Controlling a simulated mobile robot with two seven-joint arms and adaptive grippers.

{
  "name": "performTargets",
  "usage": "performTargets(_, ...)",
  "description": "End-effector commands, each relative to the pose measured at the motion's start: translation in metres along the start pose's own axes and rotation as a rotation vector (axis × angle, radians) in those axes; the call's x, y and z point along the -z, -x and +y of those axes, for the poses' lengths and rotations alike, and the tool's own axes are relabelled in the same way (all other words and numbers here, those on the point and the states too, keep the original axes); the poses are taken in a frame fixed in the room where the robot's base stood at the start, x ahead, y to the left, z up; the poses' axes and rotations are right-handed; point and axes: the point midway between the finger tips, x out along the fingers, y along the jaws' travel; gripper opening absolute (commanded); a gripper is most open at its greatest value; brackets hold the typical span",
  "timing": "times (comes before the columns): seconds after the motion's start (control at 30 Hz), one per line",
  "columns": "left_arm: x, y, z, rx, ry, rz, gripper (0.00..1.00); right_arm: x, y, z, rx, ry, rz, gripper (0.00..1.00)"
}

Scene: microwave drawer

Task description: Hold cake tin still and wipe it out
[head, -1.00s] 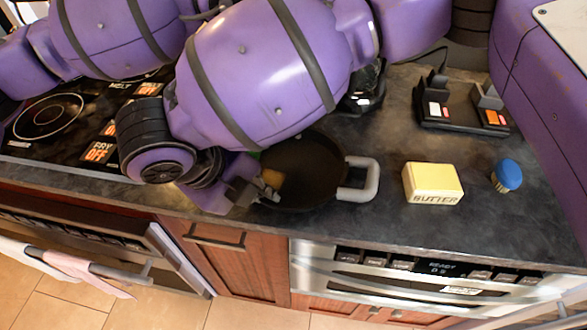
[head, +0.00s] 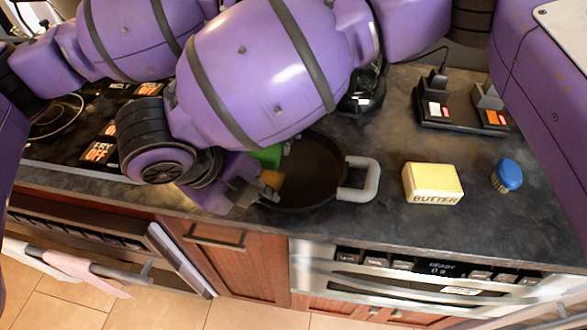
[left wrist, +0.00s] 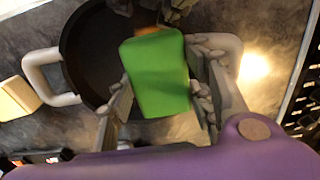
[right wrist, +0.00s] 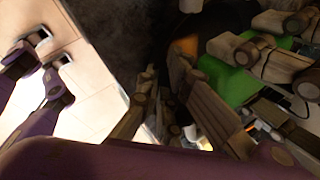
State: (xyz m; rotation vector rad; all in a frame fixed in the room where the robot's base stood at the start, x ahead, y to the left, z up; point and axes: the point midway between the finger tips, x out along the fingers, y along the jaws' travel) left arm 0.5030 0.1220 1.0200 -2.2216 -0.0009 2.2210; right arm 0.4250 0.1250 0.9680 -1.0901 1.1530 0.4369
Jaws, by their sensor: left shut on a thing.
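The cake tin (head: 318,165) is a dark round pan with pale loop handles, standing on the counter. In the left wrist view (left wrist: 85,45) it lies behind a green block (left wrist: 158,75), likely the sponge. My left gripper (left wrist: 165,85) is shut on this block over the tin's edge. In the head view the green block (head: 268,157) shows at the tin's left side; my left gripper is hidden there. My right gripper (head: 262,190) is at the tin's front left rim, its fingers apart in the right wrist view (right wrist: 180,90). A small orange patch (head: 272,179) shows beside it; what it belongs to is unclear.
A butter block (head: 432,184) and a blue-capped shaker (head: 507,176) stand right of the tin. A black stand (head: 460,110) is behind them. The cooktop (head: 85,145) is at left. The counter's front edge is close to the tin.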

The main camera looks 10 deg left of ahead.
Motion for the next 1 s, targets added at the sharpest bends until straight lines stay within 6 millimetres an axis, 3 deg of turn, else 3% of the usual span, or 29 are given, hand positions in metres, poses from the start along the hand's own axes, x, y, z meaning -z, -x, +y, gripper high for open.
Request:
performTargets(0.4,-0.010,-0.001,0.036,0.000,-0.001,-0.001,0.00,0.002,-0.003,0.002,-0.004,0.003,0.006,0.00)
performTargets(1.0,-0.010,-0.028,0.038,0.001,0.001,-0.002,0.00,0.002,-0.003,0.002,-0.004,0.003,0.006,0.00)
